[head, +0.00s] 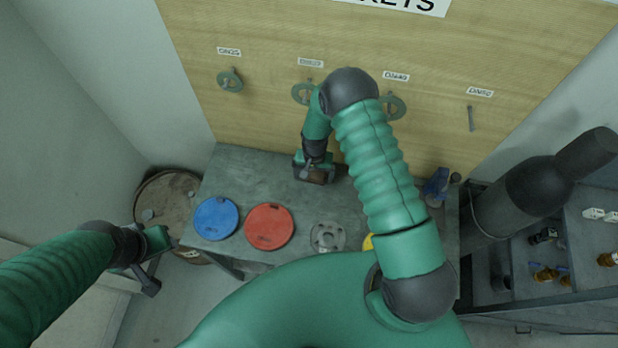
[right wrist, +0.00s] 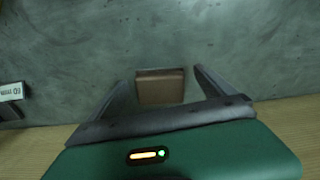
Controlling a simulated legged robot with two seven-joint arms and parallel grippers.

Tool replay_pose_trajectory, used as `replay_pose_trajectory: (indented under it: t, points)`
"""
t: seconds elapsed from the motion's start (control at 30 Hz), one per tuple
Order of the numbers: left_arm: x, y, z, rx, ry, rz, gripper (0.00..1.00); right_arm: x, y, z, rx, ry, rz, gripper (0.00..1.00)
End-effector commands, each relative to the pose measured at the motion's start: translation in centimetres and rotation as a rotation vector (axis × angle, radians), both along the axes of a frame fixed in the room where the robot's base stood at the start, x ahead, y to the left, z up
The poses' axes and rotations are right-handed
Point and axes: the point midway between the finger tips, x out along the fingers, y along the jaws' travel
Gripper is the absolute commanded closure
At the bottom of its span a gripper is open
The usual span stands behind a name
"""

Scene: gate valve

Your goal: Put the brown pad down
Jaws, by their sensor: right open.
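The brown pad (right wrist: 160,87) is a small block seen between the fingers in the right wrist view. It rests on or very near the grey table surface; any small gap under it cannot be made out. My right gripper (right wrist: 160,80) is open, with a finger on each side of the pad and gaps showing beside it. In the head view the right gripper (head: 314,170) is at the back middle of the table, with the brown pad (head: 313,178) at its tips. My left gripper (head: 152,268) is off the table's left side; its jaw opening is unclear.
The grey table (head: 275,170) carries a blue disc (head: 215,218), a red disc (head: 269,226), a grey flange (head: 327,236) and a blue tool (head: 436,186). A wooden board (head: 270,60) with hanging rings stands behind. A barrel (head: 168,205) is at left, a shelf with fittings at right.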

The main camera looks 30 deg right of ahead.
Motion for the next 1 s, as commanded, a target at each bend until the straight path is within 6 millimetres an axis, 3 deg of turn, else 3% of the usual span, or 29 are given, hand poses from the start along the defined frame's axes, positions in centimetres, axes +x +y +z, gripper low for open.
replay_pose_trajectory:
  t: [0.2, 0.37, 0.47, 0.53, 0.73, 0.9, 1.0]
  points:
    - [0.0, -0.1, -3.1, -0.001, 0.000, -0.002, 0.64, 0.1, 1.0, 3.3, -0.004, -0.002, -0.001, 0.06]
    - [0.0, -0.1, -3.3, 0.000, 0.000, -0.002, 0.64, 0.1, 1.7, 5.9, -0.008, -0.002, 0.004, 0.06]
    - [0.0, -0.1, -3.2, 0.000, 0.000, -0.001, 0.64, -0.3, 2.3, 8.4, -0.012, -0.018, 0.045, 0.06]
    - [0.0, -0.1, -3.1, 0.000, 0.000, -0.001, 0.64, -1.2, 2.7, 11.4, -0.015, -0.046, 0.106, 0.06]
    - [0.0, -0.1, -3.2, 0.000, 0.000, -0.001, 0.64, -7.9, 3.9, 21.1, -0.041, -0.155, 0.386, 0.06]
    - [0.0, -0.1, -3.2, 0.000, 0.000, -0.001, 0.64, -12.7, 4.2, 24.1, -0.062, -0.208, 0.540, 0.06]
    - [0.0, -0.1, -3.2, 0.000, 0.000, -0.001, 0.64, -13.6, 4.3, 24.5, -0.067, -0.217, 0.573, 0.06]
